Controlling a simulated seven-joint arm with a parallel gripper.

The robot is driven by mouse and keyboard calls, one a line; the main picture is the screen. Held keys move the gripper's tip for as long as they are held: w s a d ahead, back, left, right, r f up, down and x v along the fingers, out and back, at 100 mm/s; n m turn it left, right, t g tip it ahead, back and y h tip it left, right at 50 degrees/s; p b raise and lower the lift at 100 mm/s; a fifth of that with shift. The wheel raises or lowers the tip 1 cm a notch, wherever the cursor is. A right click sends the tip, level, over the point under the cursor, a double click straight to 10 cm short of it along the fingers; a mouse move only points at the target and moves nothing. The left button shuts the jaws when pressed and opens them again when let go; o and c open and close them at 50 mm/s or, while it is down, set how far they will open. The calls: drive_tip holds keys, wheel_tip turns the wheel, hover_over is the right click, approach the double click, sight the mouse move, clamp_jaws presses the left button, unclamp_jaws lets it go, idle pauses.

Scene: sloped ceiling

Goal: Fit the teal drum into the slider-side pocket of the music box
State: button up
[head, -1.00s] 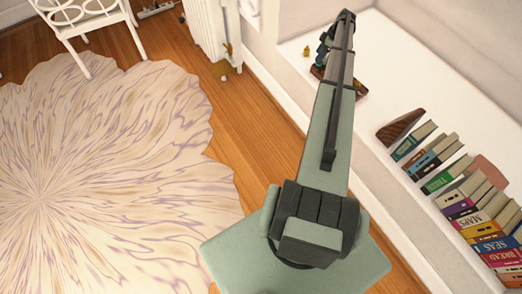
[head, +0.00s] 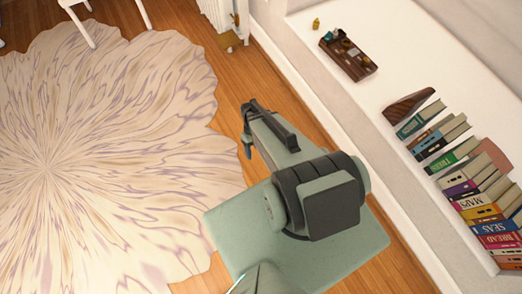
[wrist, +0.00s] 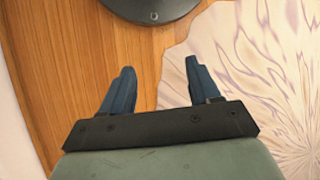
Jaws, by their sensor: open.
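The music box looks like a small dark brown tray-like box (head: 348,58) on the white ledge, at the top of the head view. Several small parts show in it. A small teal piece (head: 328,36), perhaps the drum, shows at its upper left end. It is too small to tell whether it sits in a pocket. The slider cannot be made out. My gripper (head: 247,143) is over the wood floor, well left of and below the box. In the wrist view its two blue fingers (wrist: 157,88) are apart with nothing between them.
A small yellow figure (head: 316,23) stands on the ledge beyond the box. A dark wooden wedge (head: 408,106) and a row of books (head: 470,190) line the ledge nearer me. A pale rug (head: 110,150) covers the floor at left. A white radiator (head: 217,14) stands at the top.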

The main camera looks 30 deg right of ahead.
drive_tip(key=s+a+r+h, duration=0.1)
drive_tip(key=s+a, duration=0.1)
drive_tip(key=s, duration=0.5)
drive_tip(key=s+a+m+g+h, duration=0.1)
drive_tip(key=s+a, duration=0.2)
drive_tip(key=s, duration=0.4)
drive_tip(key=shift+r+m+g, duration=0.3)
drive_tip(key=shift+r, duration=0.1)
